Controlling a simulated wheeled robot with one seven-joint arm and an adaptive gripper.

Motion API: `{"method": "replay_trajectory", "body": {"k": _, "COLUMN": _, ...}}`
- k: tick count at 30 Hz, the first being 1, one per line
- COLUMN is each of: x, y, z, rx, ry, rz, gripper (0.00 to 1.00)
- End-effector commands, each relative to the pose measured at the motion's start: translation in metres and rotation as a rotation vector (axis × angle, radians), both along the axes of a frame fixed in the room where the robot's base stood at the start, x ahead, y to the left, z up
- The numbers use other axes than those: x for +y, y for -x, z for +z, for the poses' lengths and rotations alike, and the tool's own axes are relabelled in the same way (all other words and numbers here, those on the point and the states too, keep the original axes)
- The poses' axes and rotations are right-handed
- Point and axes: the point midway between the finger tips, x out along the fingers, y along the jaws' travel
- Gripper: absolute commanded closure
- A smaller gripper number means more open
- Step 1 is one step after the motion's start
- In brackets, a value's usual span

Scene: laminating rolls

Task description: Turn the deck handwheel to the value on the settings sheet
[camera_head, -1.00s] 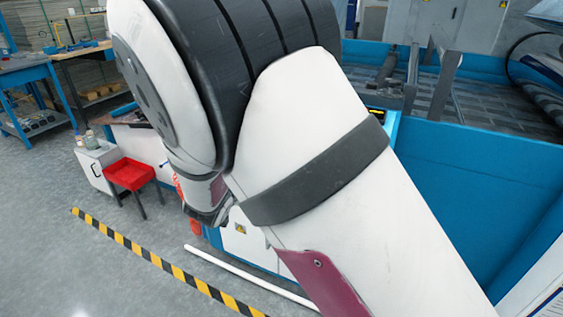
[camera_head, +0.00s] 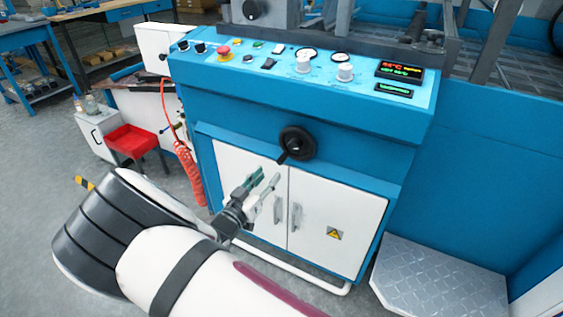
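The black handwheel (camera_head: 297,144) sits on the front face of the blue machine, under the sloped control deck (camera_head: 222,72). Its crank handle points down and left. My gripper (camera_head: 268,182) is open and empty, with its two fingers apart. In the picture it is below and left of the handwheel, in front of the white cabinet doors, and does not touch the wheel. I cannot make out a settings sheet.
The deck carries a red emergency button (camera_head: 225,53), white knobs (camera_head: 344,73) and a lit display (camera_head: 399,71). A coiled red hose (camera_head: 188,170) hangs at the machine's left side. A metal step plate (camera_head: 437,284) lies at the lower right.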

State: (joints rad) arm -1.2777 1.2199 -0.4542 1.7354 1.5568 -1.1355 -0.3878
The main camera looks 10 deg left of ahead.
Motion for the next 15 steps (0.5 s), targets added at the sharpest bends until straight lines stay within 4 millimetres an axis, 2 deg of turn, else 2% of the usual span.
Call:
{"method": "replay_trajectory", "body": {"k": 3, "x": -0.009, "y": -0.023, "z": -0.002, "rx": -0.001, "ry": 0.000, "rz": -0.002, "gripper": 0.62}}
{"method": "replay_trajectory", "body": {"k": 9, "x": -0.022, "y": -0.057, "z": -0.001, "rx": 0.000, "ry": 0.000, "rz": -0.001, "gripper": 0.62}}
{"method": "replay_trajectory", "body": {"k": 15, "x": -0.029, "y": -0.078, "z": -0.001, "rx": 0.002, "ry": -0.001, "rz": 0.000, "gripper": 0.62}}
